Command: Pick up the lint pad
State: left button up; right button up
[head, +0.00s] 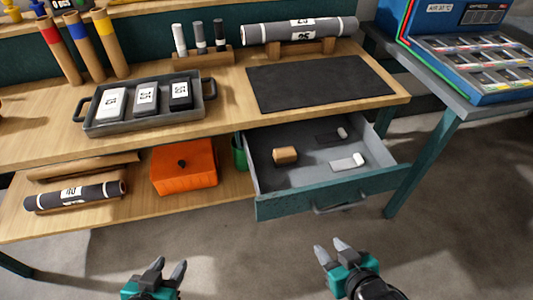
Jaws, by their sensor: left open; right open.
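The open drawer (290,198) under the bench holds three small items, and I cannot tell for certain which is the lint pad. A tan block (285,155) lies at the left. A pale flat piece with a white end (347,162) lies at the right front. A dark flat piece with a white end (331,136) lies behind it. My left gripper (169,267) is open and empty, low in the view in front of the lower shelf. My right gripper (332,247) is open and empty, in front of the drawer and apart from it.
On the bench are a grey tray (150,122) with three labelled blocks, a dark mat (320,83) and a grey roll (298,31) on a stand. An orange box (184,166) and another roll (75,195) lie on the lower shelf. A side table (440,80) stands at right.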

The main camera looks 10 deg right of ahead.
aim_at(282, 157)
jog(key=i+j, duration=0.1)
jog(key=j, duration=0.45)
jog(key=i+j, duration=0.1)
jog(key=j, duration=0.45)
jog(key=i+j+u, duration=0.1)
jog(key=j, duration=0.45)
jog(key=i+j, duration=0.1)
jog(key=j, duration=0.4)
jog(key=i+j, duration=0.15)
jog(key=j, duration=0.4)
jog(key=i+j+u, duration=0.1)
jog(key=j, duration=0.45)
jog(key=i+j, duration=0.15)
jog(key=j, duration=0.4)
jog(key=i+j, duration=0.15)
jog(key=j, duration=0.35)
jog(key=z, duration=0.45)
jog(key=k+z, duration=0.15)
jog(key=z, duration=0.7)
jog(key=k+l+z, duration=0.1)
jog(key=z, duration=0.35)
jog(key=i+j+z, duration=0.1)
jog(key=z, duration=0.25)
jog(key=j+z, duration=0.15)
jog(key=z, duration=0.2)
jog(key=i+j, duration=0.05)
